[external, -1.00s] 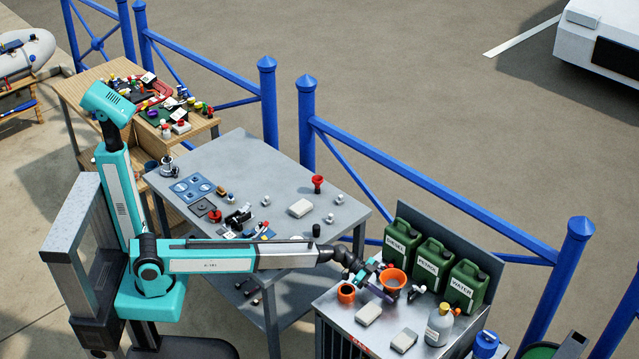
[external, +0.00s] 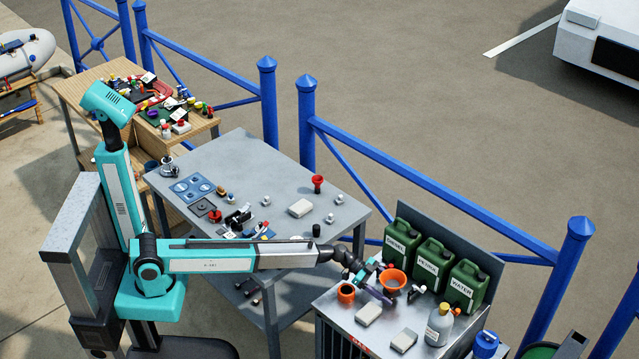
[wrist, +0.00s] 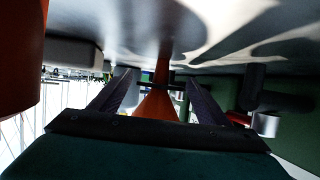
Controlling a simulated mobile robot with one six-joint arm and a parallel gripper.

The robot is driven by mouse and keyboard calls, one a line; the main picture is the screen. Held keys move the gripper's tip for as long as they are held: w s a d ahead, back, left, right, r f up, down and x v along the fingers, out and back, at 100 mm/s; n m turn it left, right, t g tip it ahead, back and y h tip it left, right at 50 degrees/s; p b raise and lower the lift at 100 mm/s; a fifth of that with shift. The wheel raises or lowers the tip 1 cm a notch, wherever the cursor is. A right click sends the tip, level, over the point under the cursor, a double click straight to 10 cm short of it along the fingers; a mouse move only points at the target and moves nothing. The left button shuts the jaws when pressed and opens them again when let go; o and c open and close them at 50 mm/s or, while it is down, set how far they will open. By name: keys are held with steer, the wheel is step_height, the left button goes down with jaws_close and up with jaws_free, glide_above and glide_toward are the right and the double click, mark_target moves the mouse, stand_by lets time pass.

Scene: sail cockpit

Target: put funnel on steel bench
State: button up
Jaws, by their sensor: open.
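An orange funnel (external: 393,279) stands on the metal cabinet top at the right, in front of the green cans. In the wrist view the funnel (wrist: 157,106) shows between my two dark fingers, which stand apart on either side of it. My gripper (external: 383,284) is open at the funnel; whether a finger touches it I cannot tell. The grey steel bench (external: 270,172) stands in the middle, left of the cabinet, under and behind my outstretched arm.
Green cans (external: 433,262) labelled diesel, petrol and water line the cabinet's back. An orange cup (external: 346,293), pale blocks and a bottle (external: 439,325) are near the funnel. The bench holds a red funnel-like item (external: 317,183), a white block (external: 300,208) and small parts, with bare patches.

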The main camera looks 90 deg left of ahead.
steer(key=b+v, duration=0.3)
steer(key=v, duration=0.9)
stand_by(0.7)
